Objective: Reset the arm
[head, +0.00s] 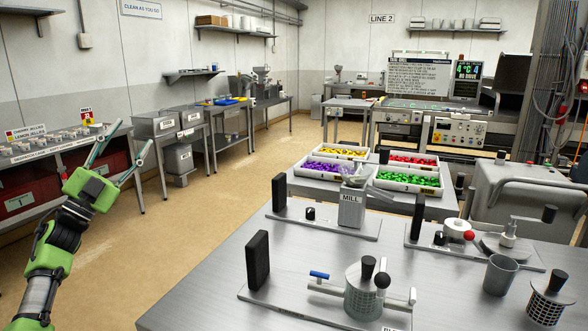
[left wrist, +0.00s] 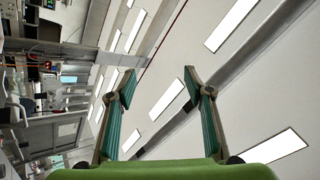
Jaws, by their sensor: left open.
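My left arm comes up from the lower left of the head view, with its green gripper (head: 134,135) raised clear of the steel table. The gripper's two fingers are spread apart, with nothing between them. In the left wrist view the open fingers (left wrist: 160,82) show against a pale ceiling with light panels, and the room appears turned on its side. My right gripper is not in view.
The steel table (head: 215,290) in front holds a mill (head: 351,208), a grey cup (head: 500,275) and other devices on plates. Trays of colored pieces stand behind it. Open floor (head: 190,220) lies between.

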